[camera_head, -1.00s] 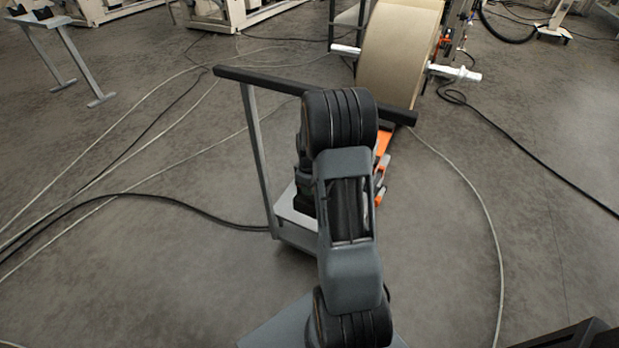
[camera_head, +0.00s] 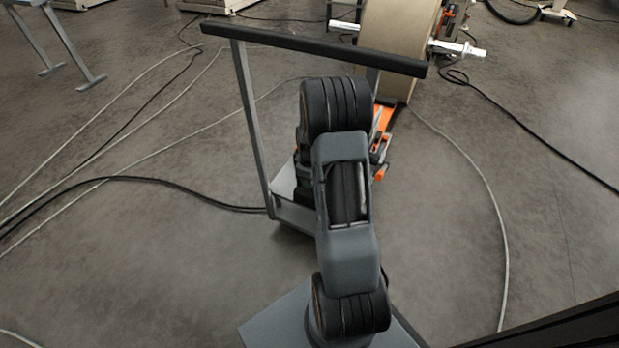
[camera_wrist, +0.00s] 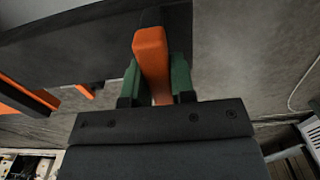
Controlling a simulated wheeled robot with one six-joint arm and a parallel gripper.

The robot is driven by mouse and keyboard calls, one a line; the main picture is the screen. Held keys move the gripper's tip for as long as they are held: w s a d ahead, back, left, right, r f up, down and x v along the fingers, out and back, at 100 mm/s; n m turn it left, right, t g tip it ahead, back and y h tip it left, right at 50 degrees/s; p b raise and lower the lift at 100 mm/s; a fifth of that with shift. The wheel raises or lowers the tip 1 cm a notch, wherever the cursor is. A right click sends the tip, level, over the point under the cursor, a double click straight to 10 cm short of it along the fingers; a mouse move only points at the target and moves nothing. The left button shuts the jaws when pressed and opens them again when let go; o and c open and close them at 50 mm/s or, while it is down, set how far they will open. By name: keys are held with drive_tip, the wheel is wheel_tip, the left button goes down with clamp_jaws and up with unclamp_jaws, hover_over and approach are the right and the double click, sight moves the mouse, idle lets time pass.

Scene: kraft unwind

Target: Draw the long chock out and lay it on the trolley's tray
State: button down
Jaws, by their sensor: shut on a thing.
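In the wrist view my gripper (camera_wrist: 155,80) has its green fingers closed on both sides of an orange bar, the chock (camera_wrist: 152,50). The chock's near end sits between the fingers, and a dark surface lies behind it. In the head view my arm hides the gripper and the held chock. The trolley has a black handle bar (camera_head: 315,48) and a grey post (camera_head: 251,125). Its low pale tray (camera_head: 284,182) shows left of my arm; the rest of the tray is hidden. A dark object (camera_head: 303,188) stands on the tray, partly covered by my arm.
A kraft roll (camera_head: 394,40) on a white shaft (camera_head: 458,48) stands beyond the trolley, with orange parts (camera_head: 384,122) near its foot. Other orange parts (camera_wrist: 28,97) show left in the wrist view. Cables (camera_head: 150,182) cross the floor. Floor at right is mostly open.

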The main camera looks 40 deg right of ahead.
sight(310, 194)
wheel_tip(310, 194, down, 8)
drive_tip(key=b, duration=0.6)
drive_tip(key=shift+f, duration=0.25)
drive_tip(key=shift+w+d+f+b, duration=0.1)
drive_tip(key=shift+w+d, duration=0.45)
drive_tip(key=shift+d, duration=0.5)
drive_tip(key=shift+w+d+f+b, duration=0.15)
drive_tip(key=shift+w+d, duration=0.45)
drive_tip(key=shift+d, duration=0.4)
drive_tip(key=shift+w+d+f+b, duration=0.1)
drive_tip(key=shift+w+d, duration=0.45)
drive_tip(key=shift+d, duration=0.5)
drive_tip(key=c, duration=0.9)
unclamp_jaws()
wheel_tip(310, 194, up, 14)
drive_tip(key=p, duration=0.5)
drive_tip(key=shift+f+p, duration=0.1)
drive_tip(key=shift+p, duration=0.25)
